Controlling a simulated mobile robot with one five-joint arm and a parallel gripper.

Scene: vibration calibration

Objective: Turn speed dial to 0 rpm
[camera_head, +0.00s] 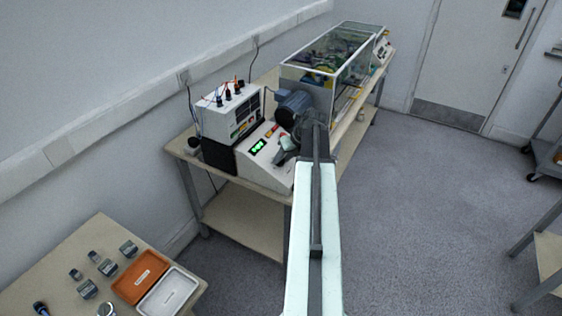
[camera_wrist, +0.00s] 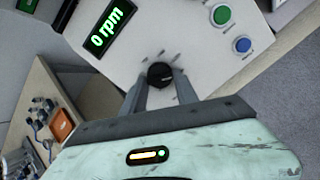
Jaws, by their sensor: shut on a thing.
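The speed dial (camera_wrist: 160,75) is a small black knob on the sloped white control panel (camera_wrist: 125,62). In the wrist view my gripper (camera_wrist: 161,82) has its two grey fingers on either side of the knob, shut on it. The green display (camera_wrist: 107,27) up and left of the dial reads "0 rpm". In the head view the display (camera_head: 258,146) is lit green on the control box (camera_head: 262,172). My arm reaches over to the box there, and the dial is hidden at my gripper (camera_head: 284,146).
A green button (camera_wrist: 221,14) and a blue button (camera_wrist: 242,44) sit right of the dial. A white instrument (camera_head: 228,112) with cables stands beside the control box. A glass-sided case (camera_head: 330,60) is behind. A near table holds an orange tray (camera_head: 140,277) and a white tray (camera_head: 168,292).

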